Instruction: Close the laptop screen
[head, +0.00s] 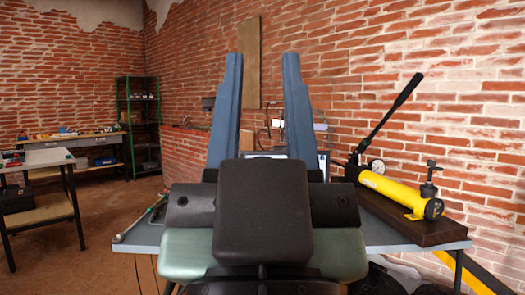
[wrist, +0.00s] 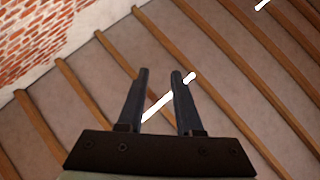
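My gripper (head: 263,60) is raised in front of the head camera with its two fingers pointing up. The fingers are wide apart and nothing is between them. In the wrist view my gripper (wrist: 160,73) points at the ceiling, also open and empty. The laptop is mostly hidden behind my gripper in the head view. The keyboard and hinge are hidden. My gripper is nearer the camera than the laptop and appears apart from it.
A grey table (head: 145,236) stretches behind my arm. A yellow hydraulic pump (head: 400,194) with a long black lever stands on a dark board at its right. A brick wall (head: 400,60) rises behind. Workbenches (head: 45,159) and a green shelf (head: 140,125) stand left, with open floor between.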

